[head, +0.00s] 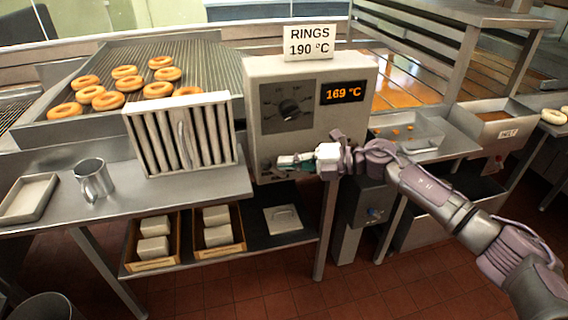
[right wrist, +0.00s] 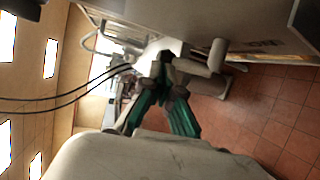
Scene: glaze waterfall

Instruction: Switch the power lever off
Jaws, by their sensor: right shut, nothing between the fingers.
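The control box (head: 345,120) stands at the centre of the head view, with a black dial and an orange display reading 169 °C. My right gripper (head: 286,162) is in front of the box's lower left face, its arm coming in from the right. Its teal fingers (right wrist: 166,66) are shut and empty. A pale rounded bar (right wrist: 216,56), which may be the power lever, sticks out from the panel just right of the fingertips in the right wrist view. I cannot tell whether they touch. In the head view the gripper hides much of that area. My left gripper is not in view.
A sign (head: 310,41) reading RINGS 190 °C stands on the box. Several doughnuts lie on the ribbed conveyor (head: 200,62) at the left. A slatted white rack (head: 150,140), a metal jug (head: 93,178) and a tray (head: 28,198) stand on the left counter.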

